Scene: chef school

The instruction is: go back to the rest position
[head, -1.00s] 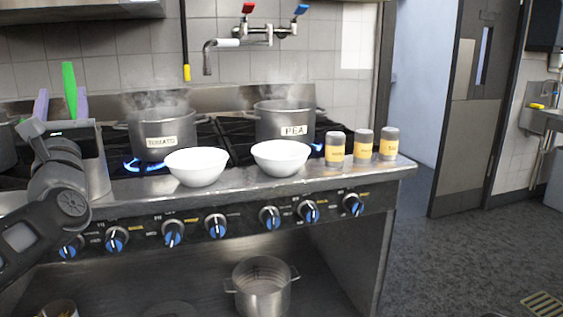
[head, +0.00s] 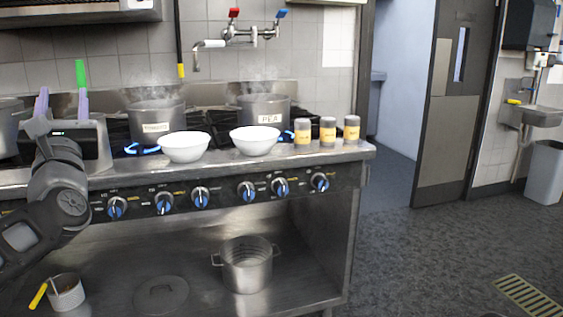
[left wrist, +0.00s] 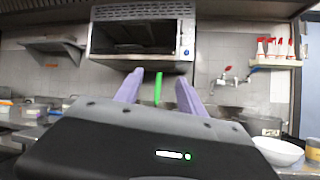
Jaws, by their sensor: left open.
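My left gripper (head: 63,104) is at the left of the head view, raised in front of the stove's left part. Its two purple fingers stand apart and point up; it is open. In the left wrist view the fingers (left wrist: 158,88) also show apart. A green upright thing (head: 81,74) appears between or behind the fingers; in the left wrist view it (left wrist: 157,88) shows between them, and I cannot tell its distance. My right gripper is in neither view.
Two white bowls (head: 185,147) (head: 256,140) stand on the stove's front edge. Steaming pots (head: 155,119) labelled TOMATO and PEA (head: 263,106) sit on burners with blue flames. Three spice jars (head: 327,132) stand at the right. A pot (head: 246,265) is on the lower shelf.

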